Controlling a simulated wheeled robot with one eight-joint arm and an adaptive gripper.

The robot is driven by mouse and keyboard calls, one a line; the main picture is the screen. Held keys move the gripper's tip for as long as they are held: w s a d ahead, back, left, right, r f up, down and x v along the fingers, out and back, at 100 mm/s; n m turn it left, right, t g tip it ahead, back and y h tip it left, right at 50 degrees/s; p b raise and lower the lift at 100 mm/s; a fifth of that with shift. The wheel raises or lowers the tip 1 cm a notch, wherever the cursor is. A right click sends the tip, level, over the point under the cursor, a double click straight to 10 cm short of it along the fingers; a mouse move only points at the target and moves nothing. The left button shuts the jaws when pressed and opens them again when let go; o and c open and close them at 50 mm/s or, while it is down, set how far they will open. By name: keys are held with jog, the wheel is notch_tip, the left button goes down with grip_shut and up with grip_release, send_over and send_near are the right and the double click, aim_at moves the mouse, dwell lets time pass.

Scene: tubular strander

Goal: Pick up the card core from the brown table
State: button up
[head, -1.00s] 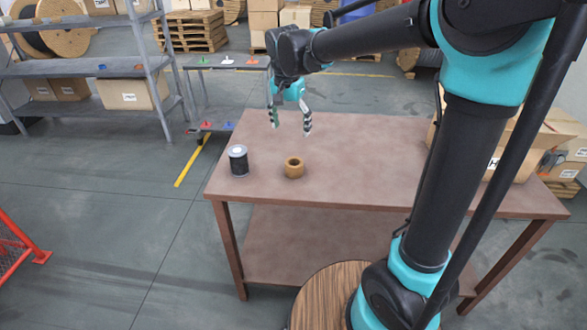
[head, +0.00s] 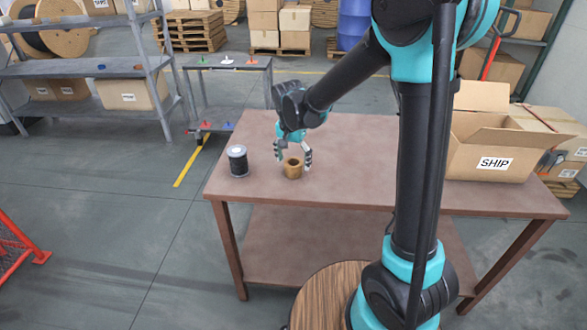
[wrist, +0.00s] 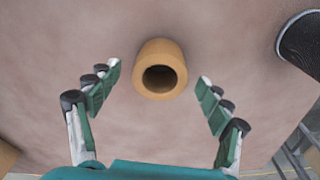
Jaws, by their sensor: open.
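The card core (head: 292,170) is a short tan-brown ring standing on the brown table (head: 360,150), near its front left part. In the wrist view the card core (wrist: 160,69) shows its dark round hole, ahead of and between the two fingers. My gripper (head: 292,160) is open and empty, low over the table at the core, with its fingers on either side. In the wrist view my gripper (wrist: 157,88) has its fingers apart, with bare table between each finger and the core. I cannot tell the exact height of the fingertips.
A dark can with a pale top (head: 238,161) stands on the table left of the core; it also shows in the wrist view (wrist: 303,42). An open SHIP carton (head: 490,150) is at the table's right end. The table's middle is clear.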

jog(key=shift+w+f, duration=0.1)
jog(key=shift+f, duration=0.55)
jog(key=shift+c, duration=0.6)
jog(key=c, duration=1.1)
jog(key=shift+r, duration=0.1)
jog(key=shift+c, duration=0.2)
